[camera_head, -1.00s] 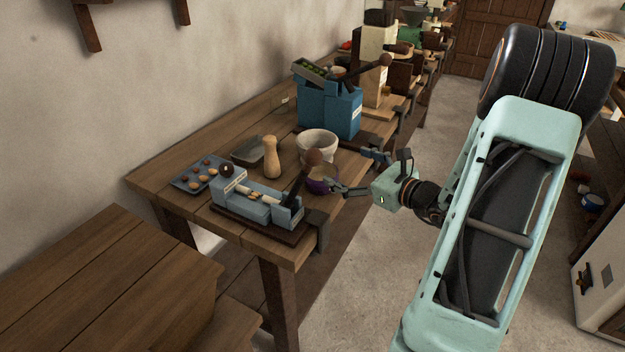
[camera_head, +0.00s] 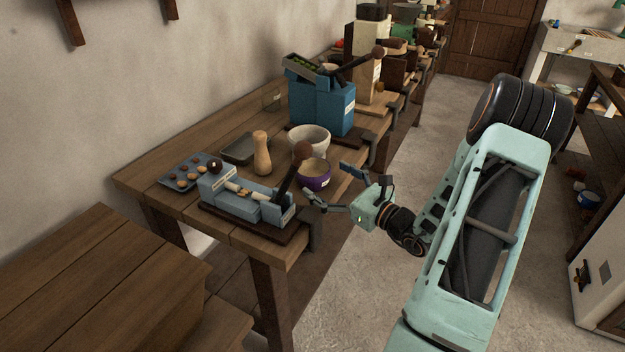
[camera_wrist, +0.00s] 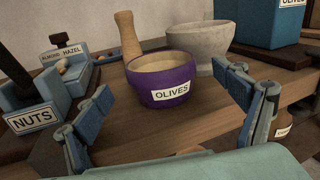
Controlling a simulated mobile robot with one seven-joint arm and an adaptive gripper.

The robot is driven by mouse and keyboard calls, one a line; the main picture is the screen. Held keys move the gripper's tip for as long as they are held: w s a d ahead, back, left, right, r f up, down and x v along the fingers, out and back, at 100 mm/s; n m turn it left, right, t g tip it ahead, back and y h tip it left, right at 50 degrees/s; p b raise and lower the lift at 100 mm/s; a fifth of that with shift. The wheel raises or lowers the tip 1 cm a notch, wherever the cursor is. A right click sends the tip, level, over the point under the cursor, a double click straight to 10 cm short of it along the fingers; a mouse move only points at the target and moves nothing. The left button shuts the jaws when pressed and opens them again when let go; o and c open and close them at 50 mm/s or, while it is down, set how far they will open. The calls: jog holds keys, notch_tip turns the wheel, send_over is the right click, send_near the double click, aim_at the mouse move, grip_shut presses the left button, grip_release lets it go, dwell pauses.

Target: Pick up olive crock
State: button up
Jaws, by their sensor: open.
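The olive crock is a small purple bowl (camera_head: 314,176) with a tan inside and a label. It stands upright on the wooden table near its right edge. In the wrist view the crock (camera_wrist: 164,82) shows its "OLIVES" label, ahead of and between my fingers. My gripper (camera_head: 334,186) is open and empty, just off the table edge on the crock's right side. In the wrist view my gripper's fingers (camera_wrist: 170,108) are spread wide, with a gap between them and the crock.
A stone mortar (camera_head: 309,138) stands right behind the crock, with a wooden pestle (camera_head: 262,153) beside it. A blue nut cracker (camera_head: 245,200) with a raised lever is in front on the left. A blue olive machine (camera_head: 322,105) stands farther back. A tray of nuts (camera_head: 190,171) is at left.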

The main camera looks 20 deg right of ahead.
aim_at(314, 170)
jog(key=x, duration=0.5)
jog(key=shift+c, duration=0.5)
jog(key=shift+d, duration=0.1)
jog(key=c, duration=1.3)
jog(key=shift+c, duration=0.8)
jog(key=shift+r, duration=0.1)
